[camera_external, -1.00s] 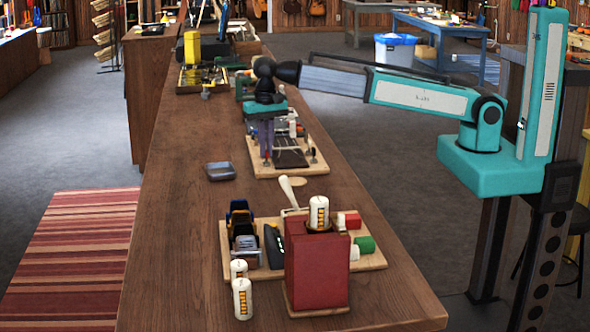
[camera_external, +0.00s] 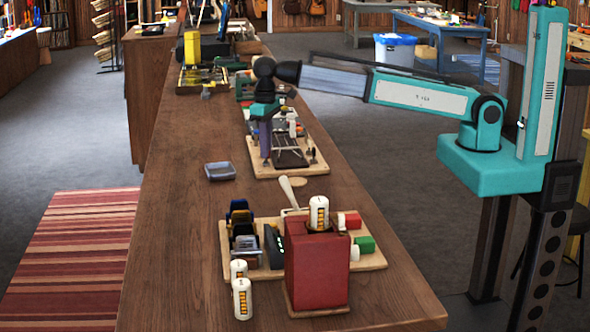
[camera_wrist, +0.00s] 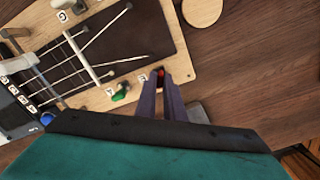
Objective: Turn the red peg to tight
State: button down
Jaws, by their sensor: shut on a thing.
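The red peg (camera_wrist: 161,72) shows as a small red spot between my fingertips in the wrist view, at the edge of a pale wooden board (camera_wrist: 182,62). My gripper (camera_wrist: 161,79) is shut on it, and the fingers hide most of it. The board carries a dark panel with pale strings, a green peg (camera_wrist: 121,93) left of my fingers and a blue peg (camera_wrist: 47,118) farther left. Small labels sit beside the pegs; their marks are too small to read. In the external view my gripper (camera_external: 265,154) points down at the left part of the board (camera_external: 262,170).
A small grey tray (camera_external: 220,171) lies left of the board. In front are a red box (camera_external: 317,270) with a white candle (camera_external: 318,212) on top and a second cluttered board (camera_external: 375,260). The bench between tray and front board is mostly clear.

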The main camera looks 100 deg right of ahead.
jog(key=shift+n, duration=0.4)
jog(key=c, duration=1.9)
grip_release()
jog(key=shift+o, duration=0.2)
jog(key=shift+r, duration=0.15)
notch_tip(320, 180, up, 14)
jog(key=p, duration=0.7)
jog(key=shift+f, duration=0.25)
